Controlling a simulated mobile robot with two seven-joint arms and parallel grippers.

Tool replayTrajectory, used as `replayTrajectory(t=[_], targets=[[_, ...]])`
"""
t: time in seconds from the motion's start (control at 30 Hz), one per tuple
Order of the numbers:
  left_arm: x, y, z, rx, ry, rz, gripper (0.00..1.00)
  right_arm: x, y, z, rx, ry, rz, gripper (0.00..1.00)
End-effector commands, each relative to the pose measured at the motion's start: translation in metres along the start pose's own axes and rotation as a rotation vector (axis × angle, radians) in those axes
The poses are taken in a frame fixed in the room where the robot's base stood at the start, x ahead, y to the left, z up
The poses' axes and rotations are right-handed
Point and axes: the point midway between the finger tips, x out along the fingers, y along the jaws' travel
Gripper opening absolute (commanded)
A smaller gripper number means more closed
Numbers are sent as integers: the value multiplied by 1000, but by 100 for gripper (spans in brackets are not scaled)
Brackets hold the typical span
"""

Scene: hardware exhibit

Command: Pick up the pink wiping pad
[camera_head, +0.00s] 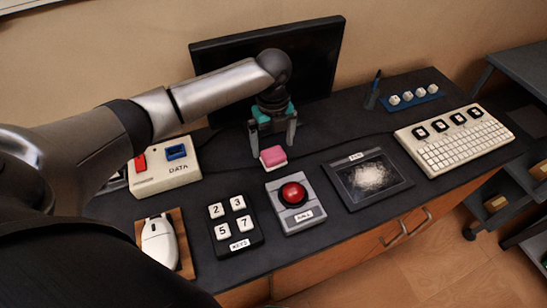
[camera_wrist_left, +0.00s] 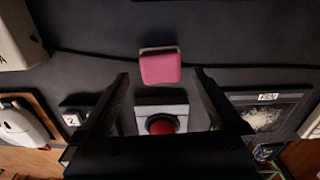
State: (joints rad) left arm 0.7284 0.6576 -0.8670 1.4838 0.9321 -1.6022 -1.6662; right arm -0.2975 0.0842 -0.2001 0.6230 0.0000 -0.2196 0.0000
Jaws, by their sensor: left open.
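The pink wiping pad (camera_head: 273,155) lies on the dark counter behind the red button box, pink on top with a pale layer below. It also shows in the left wrist view (camera_wrist_left: 160,67), above the centre and between the lines of my fingers. My left gripper (camera_head: 274,147) points down over the pad in the head view, its two fingers open and apart. In the left wrist view its fingers (camera_wrist_left: 160,76) stand on either side, and nothing is held between them. The exact height over the pad is hard to tell. My right gripper is not in view.
The red button box (camera_head: 305,215) stands just in front of the pad. Around it are a number key block (camera_head: 245,246), a framed dark panel (camera_head: 340,187), a data box (camera_head: 148,184) and a keyboard (camera_head: 455,150). A monitor (camera_head: 318,80) stands behind. A cable runs behind the pad.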

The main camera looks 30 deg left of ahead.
Motion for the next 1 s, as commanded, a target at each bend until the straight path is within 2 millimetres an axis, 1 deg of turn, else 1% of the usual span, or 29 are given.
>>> replayTrajectory(t=[0.03,0.2,0.3,0.47,0.57,1.0], targets=[[10,0,-2,1,3,2,100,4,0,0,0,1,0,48],[36,0,-2,-1,1,2,100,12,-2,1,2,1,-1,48],[42,0,-2,0,0,1,100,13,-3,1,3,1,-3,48],[41,0,-2,1,-1,0,100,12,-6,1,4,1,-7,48],[41,0,-2,1,-1,0,91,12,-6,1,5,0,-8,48],[41,0,-2,0,-1,0,42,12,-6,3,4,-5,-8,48]])
